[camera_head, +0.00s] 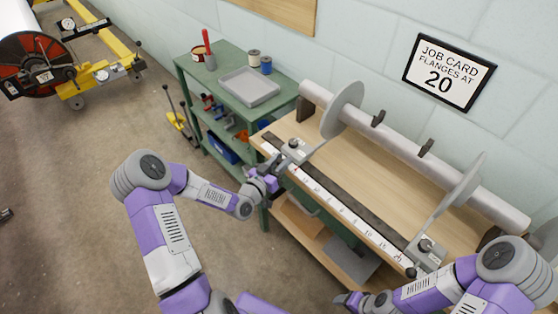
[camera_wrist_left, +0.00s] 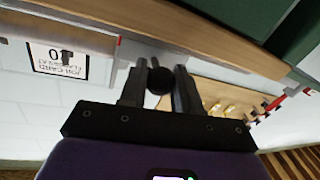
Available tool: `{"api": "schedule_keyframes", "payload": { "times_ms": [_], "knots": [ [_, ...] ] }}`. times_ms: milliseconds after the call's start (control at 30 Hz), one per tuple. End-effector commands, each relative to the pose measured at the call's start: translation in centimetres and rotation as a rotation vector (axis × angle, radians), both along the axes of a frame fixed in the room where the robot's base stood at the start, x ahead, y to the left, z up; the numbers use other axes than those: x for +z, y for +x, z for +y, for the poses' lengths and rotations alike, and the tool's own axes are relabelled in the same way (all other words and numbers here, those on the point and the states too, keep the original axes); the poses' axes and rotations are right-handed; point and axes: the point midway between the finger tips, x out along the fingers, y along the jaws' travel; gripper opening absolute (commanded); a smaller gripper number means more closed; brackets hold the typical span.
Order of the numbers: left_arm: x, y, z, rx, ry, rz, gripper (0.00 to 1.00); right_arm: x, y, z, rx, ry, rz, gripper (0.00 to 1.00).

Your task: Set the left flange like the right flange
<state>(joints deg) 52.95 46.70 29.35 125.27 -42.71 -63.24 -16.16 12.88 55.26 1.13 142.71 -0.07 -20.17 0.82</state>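The left flange (camera_head: 343,108) is a grey disc around the long roller, near its left end. The right flange (camera_head: 464,190) is a similar disc near its right end. Each has a slider at the bench front: the left slider (camera_head: 295,150) near the left end of the white scale (camera_head: 335,199), the right slider (camera_head: 428,250) near its right end. My left gripper (camera_head: 268,178) is at the left slider's front. In the left wrist view its fingers close on both sides of a round black knob (camera_wrist_left: 159,81). My right gripper (camera_head: 350,300) is low at the bench front, its fingers unclear.
The wall card (camera_head: 449,72) reads "JOB CARD FLANGES AT 20". A green cart (camera_head: 220,70) with a grey tray (camera_head: 249,86) stands left of the bench. The roller (camera_head: 400,145) lies along the back; the bench top (camera_head: 375,165) between the sliders is clear.

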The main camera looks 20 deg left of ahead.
Motion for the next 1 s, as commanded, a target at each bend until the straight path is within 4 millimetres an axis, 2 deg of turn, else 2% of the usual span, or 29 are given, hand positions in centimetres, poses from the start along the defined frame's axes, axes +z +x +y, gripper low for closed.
{"api": "schedule_keyframes", "payload": {
  "times_ms": [33, 133, 467, 567, 800, 1000],
  "knots": [
    [0.1, 0.1, 0.2, 0.005, 0.001, -0.003, 0.39, 0.0, 0.0, 0.0, 0.0, 0.0, 0.0, 0.62],
    [0.1, 0.1, 0.2, 0.004, 0.001, -0.003, 0.54, 0.0, 0.0, 0.0, 0.0, 0.0, 0.0, 0.62],
    [0.0, -0.3, 0.2, 0.002, 0.0, -0.001, 0.54, 0.1, 0.0, 0.0, 0.0, 0.0, 0.0, 0.62],
    [0.1, -1.4, 0.5, 0.004, 0.001, 0.001, 0.54, 0.4, 0.0, 0.0, 0.0, 0.0, 0.0, 0.62],
    [0.1, -5.4, 1.3, 0.004, 0.001, 0.001, 0.54, 1.1, 0.0, 0.0, 0.0, 0.0, 0.0, 0.62],
    [0.1, -7.2, 1.6, 0.004, 0.001, -0.001, 0.54, 1.3, 0.0, 0.0, 0.0, 0.0, 0.0, 0.62]
  ]
}}
